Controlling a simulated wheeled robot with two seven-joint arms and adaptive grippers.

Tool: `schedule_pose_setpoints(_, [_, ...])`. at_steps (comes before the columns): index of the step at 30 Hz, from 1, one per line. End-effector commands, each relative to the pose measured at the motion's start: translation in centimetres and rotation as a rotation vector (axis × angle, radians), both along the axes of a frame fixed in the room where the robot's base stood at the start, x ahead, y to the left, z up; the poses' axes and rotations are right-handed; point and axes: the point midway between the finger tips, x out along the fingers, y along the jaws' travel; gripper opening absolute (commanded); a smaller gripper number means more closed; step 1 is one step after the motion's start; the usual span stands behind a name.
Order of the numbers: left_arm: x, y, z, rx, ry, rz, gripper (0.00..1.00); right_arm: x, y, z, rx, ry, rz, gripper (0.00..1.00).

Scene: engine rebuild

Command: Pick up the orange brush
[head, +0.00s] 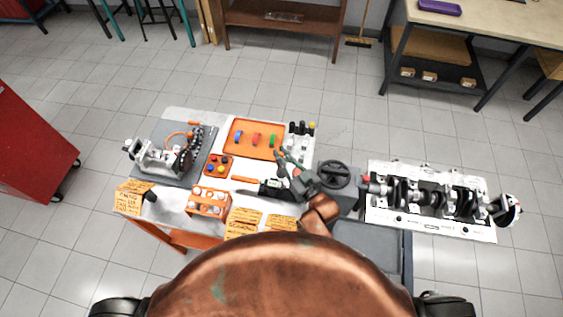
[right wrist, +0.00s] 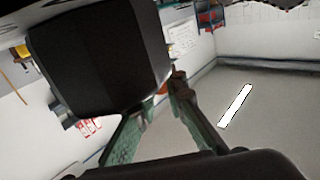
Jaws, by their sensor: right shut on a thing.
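My right gripper (head: 281,158) has green fingers and is over the right part of the worktable in the head view. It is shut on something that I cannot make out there. In the right wrist view its fingers (right wrist: 175,88) come close together, and a large black block (right wrist: 95,55) blocks the upper left. I cannot tell whether that block is held. A slim orange piece (head: 243,180) lies on the table left of the gripper, with a dark item (head: 270,188) beside it. I cannot tell whether either is the orange brush. My left gripper is not in view.
An orange tray (head: 262,151) with coloured pieces, an orange block with round holes (head: 208,202) and an engine part on a grey mat (head: 172,178) share the table. A crankshaft (head: 430,195) lies on a white stand at right. A red cabinet (head: 30,135) stands far left.

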Motion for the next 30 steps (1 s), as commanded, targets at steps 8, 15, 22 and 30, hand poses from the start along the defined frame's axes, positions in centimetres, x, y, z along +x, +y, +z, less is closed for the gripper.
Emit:
schedule_pose_setpoints(8, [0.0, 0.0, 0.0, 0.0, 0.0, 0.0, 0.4, 0.0, 0.0, 0.2, 0.0, 0.0, 0.0, 0.0])
schedule_pose_setpoints(15, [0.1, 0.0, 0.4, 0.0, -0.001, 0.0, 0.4, 0.0, 0.0, 3.9, 0.001, -0.004, 0.0, 0.0])
schedule_pose_setpoints(22, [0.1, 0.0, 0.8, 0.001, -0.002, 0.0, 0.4, 0.0, 0.0, 8.2, 0.001, -0.003, 0.0, 0.0])
schedule_pose_setpoints(30, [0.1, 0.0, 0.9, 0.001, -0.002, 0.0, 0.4, 0.0, 0.0, 10.0, 0.001, 0.0, 0.0, 0.0])
